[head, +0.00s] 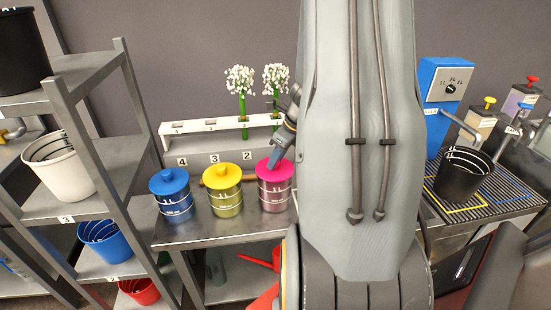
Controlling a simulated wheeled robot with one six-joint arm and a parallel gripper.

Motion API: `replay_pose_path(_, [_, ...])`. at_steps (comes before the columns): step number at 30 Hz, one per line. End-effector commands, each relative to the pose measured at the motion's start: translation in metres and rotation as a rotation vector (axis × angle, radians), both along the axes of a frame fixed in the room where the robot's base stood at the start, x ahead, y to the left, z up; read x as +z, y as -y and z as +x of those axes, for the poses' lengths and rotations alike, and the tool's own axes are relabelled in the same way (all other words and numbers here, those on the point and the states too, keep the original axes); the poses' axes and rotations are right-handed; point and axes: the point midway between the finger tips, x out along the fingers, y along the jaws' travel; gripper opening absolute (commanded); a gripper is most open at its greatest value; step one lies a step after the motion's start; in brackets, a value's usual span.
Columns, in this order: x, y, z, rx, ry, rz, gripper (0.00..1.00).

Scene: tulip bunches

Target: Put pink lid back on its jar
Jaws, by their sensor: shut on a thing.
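The pink lid (265,172) is at the mouth of its clear jar (274,195), the rightmost of three jars on the grey bench. It looks level and over the jar's rim. I cannot tell whether it rests fully on the rim or sits slightly above it. My gripper (275,160) reaches down from the upper right and is shut on the pink lid at its top. The lid's knob is hidden by the fingers.
A yellow-lidded jar (222,190) stands close left, then a blue-lidded jar (172,196). Behind is a white numbered rack (216,137) with two white-flowered stems (242,95). A shelf (85,200) with buckets stands left. A black bucket (463,177) sits on the right-hand drain grate.

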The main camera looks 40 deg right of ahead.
Motion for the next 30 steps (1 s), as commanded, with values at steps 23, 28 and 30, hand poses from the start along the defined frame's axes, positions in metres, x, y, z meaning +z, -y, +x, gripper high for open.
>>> replay_pose_path(23, [-0.001, 0.000, -0.001, 0.000, 0.000, -0.001, 0.45])
replay_pose_path(28, [0.014, 0.003, -0.006, 0.000, 0.003, -0.002, 0.45])
replay_pose_path(30, [0.024, 0.004, -0.011, -0.001, 0.002, -0.002, 0.45])
